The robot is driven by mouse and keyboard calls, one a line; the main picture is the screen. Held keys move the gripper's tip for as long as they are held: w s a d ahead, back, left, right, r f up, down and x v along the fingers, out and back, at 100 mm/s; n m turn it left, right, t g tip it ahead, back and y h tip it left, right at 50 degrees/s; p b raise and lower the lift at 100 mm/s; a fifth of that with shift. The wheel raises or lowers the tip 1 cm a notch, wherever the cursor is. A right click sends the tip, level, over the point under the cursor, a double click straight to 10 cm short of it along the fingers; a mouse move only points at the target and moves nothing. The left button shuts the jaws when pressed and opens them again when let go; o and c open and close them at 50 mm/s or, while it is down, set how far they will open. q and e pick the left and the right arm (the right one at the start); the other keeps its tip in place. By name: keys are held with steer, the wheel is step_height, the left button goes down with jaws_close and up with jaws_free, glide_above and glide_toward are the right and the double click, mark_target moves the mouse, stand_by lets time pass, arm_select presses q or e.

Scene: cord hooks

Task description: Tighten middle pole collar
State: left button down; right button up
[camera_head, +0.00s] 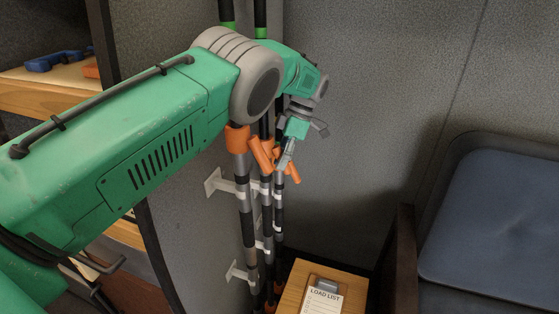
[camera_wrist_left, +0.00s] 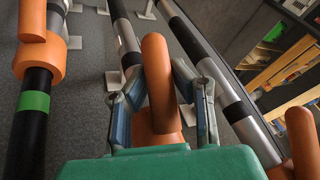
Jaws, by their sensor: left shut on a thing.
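Three upright poles in black and grey bands stand by the wall, each with an orange collar. In the left wrist view the middle pole (camera_wrist_left: 124,38) has an orange collar with a rounded lever (camera_wrist_left: 157,62). My left gripper (camera_wrist_left: 160,82) has one blue-padded finger on each side of this lever and is shut on it. The collar body is mostly hidden behind the green palm. In the head view my left gripper (camera_head: 286,157) is at the poles, by the orange parts. The left pole's collar (camera_head: 237,138) is beside it. My right gripper is out of view.
White wall brackets (camera_head: 226,184) hold the poles. A wooden stand (camera_head: 293,291) with a load list clipboard (camera_head: 323,296) is below. A blue padded chair (camera_head: 497,220) is at the right. Shelves (camera_head: 45,86) are at the left. The grey wall right of the poles is clear.

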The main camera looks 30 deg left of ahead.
arm_select(q)
steer(key=shift+w+d+r, duration=0.15)
steer(key=shift+w+r, duration=0.05)
steer(key=shift+w, duration=0.1)
steer(key=c, duration=1.4)
jaws_free()
steer(key=shift+o, duration=0.2)
steer(key=shift+w+d+f, duration=0.1)
steer(key=shift+w+f, duration=0.05)
steer(key=shift+r, duration=0.6)
step_height(320, 180, up, 9)
steer(key=shift+w+f, duration=0.1)
steer(key=shift+f, duration=0.05)
